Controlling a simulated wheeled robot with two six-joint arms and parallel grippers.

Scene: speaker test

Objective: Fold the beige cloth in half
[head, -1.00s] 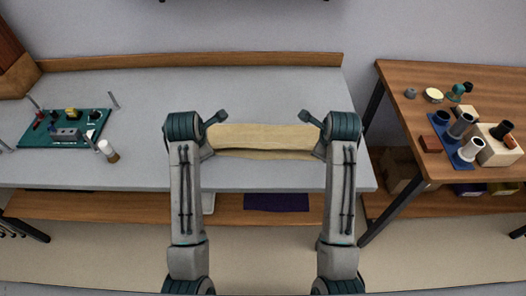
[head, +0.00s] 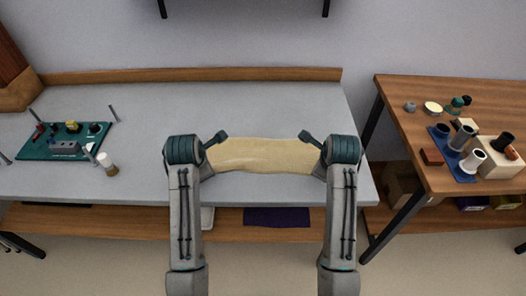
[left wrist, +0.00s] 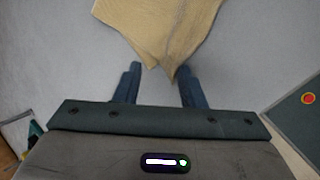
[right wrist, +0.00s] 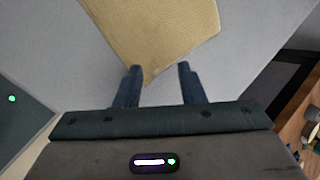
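The beige cloth (head: 262,155) lies on the grey table between my two grippers, with its long side running left to right. In the left wrist view two layered corners of the cloth (left wrist: 160,30) show, slightly offset. My left gripper (left wrist: 158,80) is open; its fingers stand apart on either side of the cloth's corner tip. My right gripper (right wrist: 160,80) is open too; the cloth's corner (right wrist: 155,35) points between its fingers, nearer the left finger. In the head view my arms hide the cloth's left and right ends.
A green board (head: 65,141) with small parts and a white-topped bottle (head: 107,163) stand at the table's left. A wooden table (head: 480,90) at right holds a blue tray (head: 452,153) with cups and blocks. The grey table (head: 250,105) behind the cloth is clear.

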